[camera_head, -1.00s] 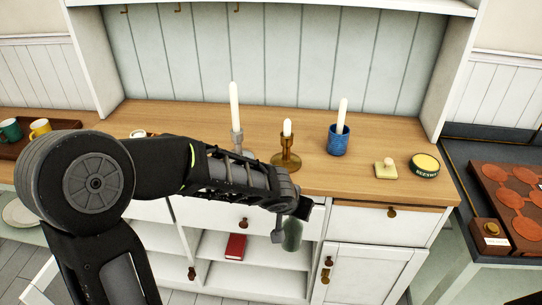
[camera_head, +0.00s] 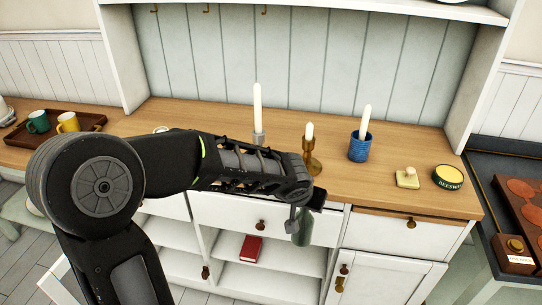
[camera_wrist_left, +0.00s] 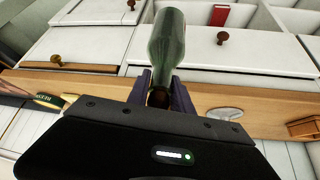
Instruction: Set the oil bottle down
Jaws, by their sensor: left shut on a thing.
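The oil bottle (camera_head: 303,228) is dark green glass. It hangs below the end of my left arm, in front of the cabinet's drawer fronts and below the counter's front edge. My left gripper (camera_wrist_left: 162,92) is shut on the oil bottle, which also shows in the left wrist view (camera_wrist_left: 168,42), its narrow end between the two fingers. In the head view the left gripper's fingers are small and partly hidden by the wrist. My right gripper is in neither view.
The wooden counter (camera_head: 215,112) carries a white candle in a grey holder (camera_head: 259,138), a brass candlestick (camera_head: 310,160), a blue cup with a candle (camera_head: 360,147), a small pale-yellow block (camera_head: 407,179) and a beeswax tin (camera_head: 448,177). A mug tray (camera_head: 92,122) is at left. A red book (camera_head: 251,248) lies on a lower shelf.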

